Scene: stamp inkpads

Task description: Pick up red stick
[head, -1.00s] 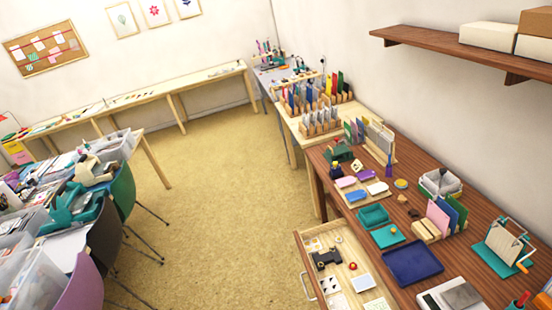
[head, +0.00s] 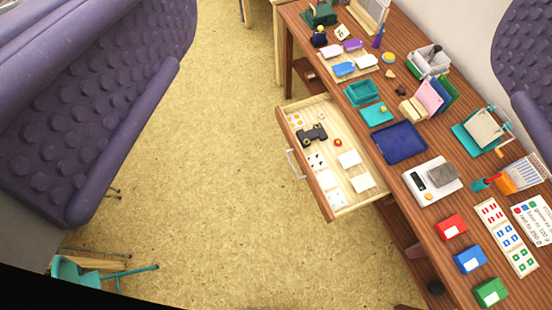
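I cannot make out a red stick for certain. A small teal holder (head: 479,186) at the right of the desk has a reddish, narrow piece at it, too small to identify. A red block with a white label (head: 451,227) lies on the desk's front right, above a blue block (head: 470,259) and a green block (head: 491,292). A small red round item (head: 338,142) lies in the open drawer. Large purple bumpy pads, which look like the fingers of my gripper (head: 345,60), stand far apart at the left and right edges, with nothing between them close up.
The wooden desk (head: 402,183) carries a scale (head: 431,181), a blue tray (head: 400,142), an orange holder (head: 515,176) and stamp cards (head: 506,238). The open drawer (head: 320,196) juts out over the floor. A teal stool or chair part (head: 75,270) is bottom left. The carpet (head: 215,190) is otherwise clear.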

